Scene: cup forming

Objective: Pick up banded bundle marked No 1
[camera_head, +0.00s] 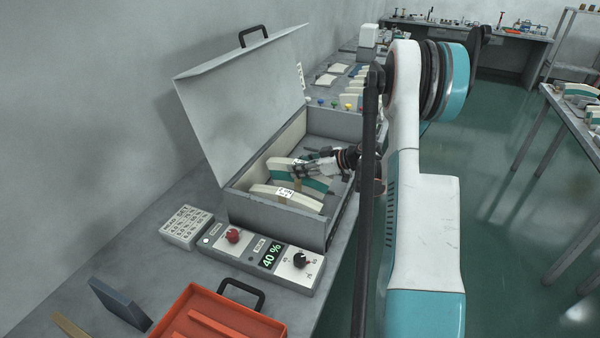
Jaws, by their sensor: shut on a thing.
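Inside an open grey box on the bench lies a curved cream bundle with a teal layer (313,183). A second curved cream bundle (305,202) lies in front of it, near the box's front wall. A small white label (285,193) with dark print sits at the front bundle; its text is too small to read surely. My gripper (294,167) reaches into the box from the right and is shut on the teal-layered bundle at its upper edge. The fingertips are small and partly merge with the bundle, and I cannot tell whether it is lifted off the floor.
The box's lid (240,95) stands open at the back left. A control panel (268,252) showing 40 % lies in front of the box. An orange tray (215,318) and a blue block (120,303) are at the near end. My arm hides part of the bench's right side.

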